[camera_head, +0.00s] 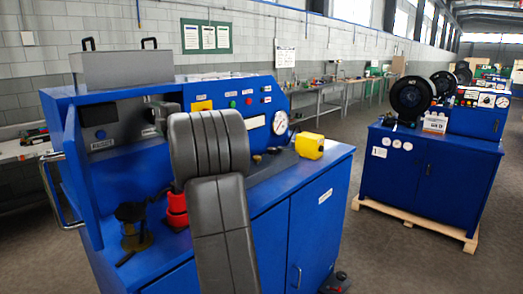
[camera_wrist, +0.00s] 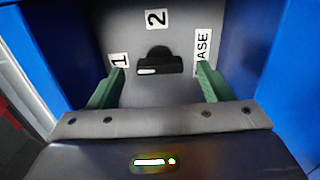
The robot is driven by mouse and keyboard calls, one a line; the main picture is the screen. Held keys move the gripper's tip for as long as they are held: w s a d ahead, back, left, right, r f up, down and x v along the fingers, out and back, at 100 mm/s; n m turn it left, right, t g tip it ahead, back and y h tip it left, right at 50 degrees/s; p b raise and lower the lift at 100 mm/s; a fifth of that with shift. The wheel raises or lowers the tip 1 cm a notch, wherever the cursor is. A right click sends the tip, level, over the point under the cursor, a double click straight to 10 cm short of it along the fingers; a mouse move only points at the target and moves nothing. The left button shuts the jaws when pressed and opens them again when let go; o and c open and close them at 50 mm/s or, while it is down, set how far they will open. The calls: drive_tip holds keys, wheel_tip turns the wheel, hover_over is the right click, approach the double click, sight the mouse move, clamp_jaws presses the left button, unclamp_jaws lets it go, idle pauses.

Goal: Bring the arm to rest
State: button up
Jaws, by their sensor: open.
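My gripper (camera_wrist: 160,72) is open in the wrist view, with its two green fingers apart. They point at a grey panel (camera_wrist: 180,88) inside a blue recess. A black knob or handle (camera_wrist: 158,64) with a white mark sits on the panel, between and just beyond the fingertips. I see no contact with it. Labels "1", "2" and one ending in "ASE" surround it. In the head view, my arm reaches in front of the near blue machine (camera_head: 318,190), toward its open left bay. The arm hides much of that area, and the fingers cannot be made out there.
An open blue door (camera_head: 78,178) stands at the bay's left. A yellow block (camera_head: 309,145) and a gauge (camera_head: 281,123) are on the machine's right side. Red stacked parts (camera_head: 176,209) stand close to my arm. Another blue machine (camera_head: 430,172) stands on a pallet, with free floor between.

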drive_tip(key=shift+x, duration=1.05)
drive_tip(key=shift+s+d, duration=0.1)
